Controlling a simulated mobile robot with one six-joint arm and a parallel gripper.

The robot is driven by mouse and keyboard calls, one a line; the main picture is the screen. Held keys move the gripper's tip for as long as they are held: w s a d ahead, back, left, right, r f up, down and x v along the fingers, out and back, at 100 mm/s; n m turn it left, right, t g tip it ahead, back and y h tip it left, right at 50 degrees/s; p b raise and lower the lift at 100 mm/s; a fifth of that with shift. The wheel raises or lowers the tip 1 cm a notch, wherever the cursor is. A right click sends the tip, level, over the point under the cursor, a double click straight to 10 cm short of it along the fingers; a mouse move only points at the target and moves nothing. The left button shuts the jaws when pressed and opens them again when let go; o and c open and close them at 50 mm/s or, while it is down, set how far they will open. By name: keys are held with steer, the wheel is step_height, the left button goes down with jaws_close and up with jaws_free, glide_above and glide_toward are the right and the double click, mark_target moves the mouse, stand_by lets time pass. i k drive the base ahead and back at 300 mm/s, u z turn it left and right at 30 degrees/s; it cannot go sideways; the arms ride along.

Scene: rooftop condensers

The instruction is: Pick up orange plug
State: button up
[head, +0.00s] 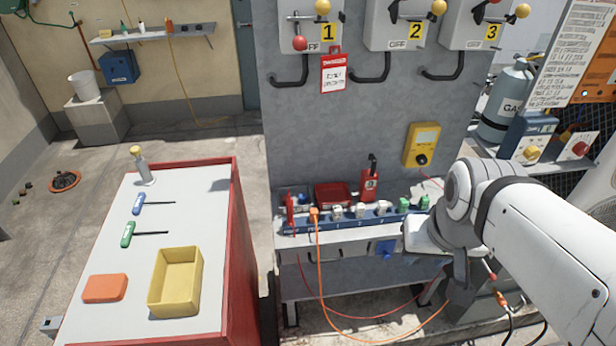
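An orange plug (314,214) stands in the left part of a blue rail (345,226) on the ledge of the grey panel. An orange cord runs down from it to the floor and off to the right. My arm comes in from the right, and my gripper (462,275) is at the right of the ledge, well apart from the plug. Its fingers are small and partly hidden by the arm, so I cannot tell whether it is open or shut.
Green and white plugs (361,209), a red box (333,196) and a red bottle (370,183) crowd the ledge. A yellow meter (422,145) hangs above. A cart (205,220) at left carries a yellow tray (176,283). Another orange connector (502,298) is low at right.

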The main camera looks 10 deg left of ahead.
mark_target(313, 210)
steer(key=u, duration=0.1)
steer(key=k, duration=0.95)
steer(key=u, duration=0.35)
steer(key=i, duration=1)
steer(key=k, duration=1.3)
steer(key=z, duration=0.4)
steer(key=i, duration=1.75)
steer(key=u, duration=0.45)
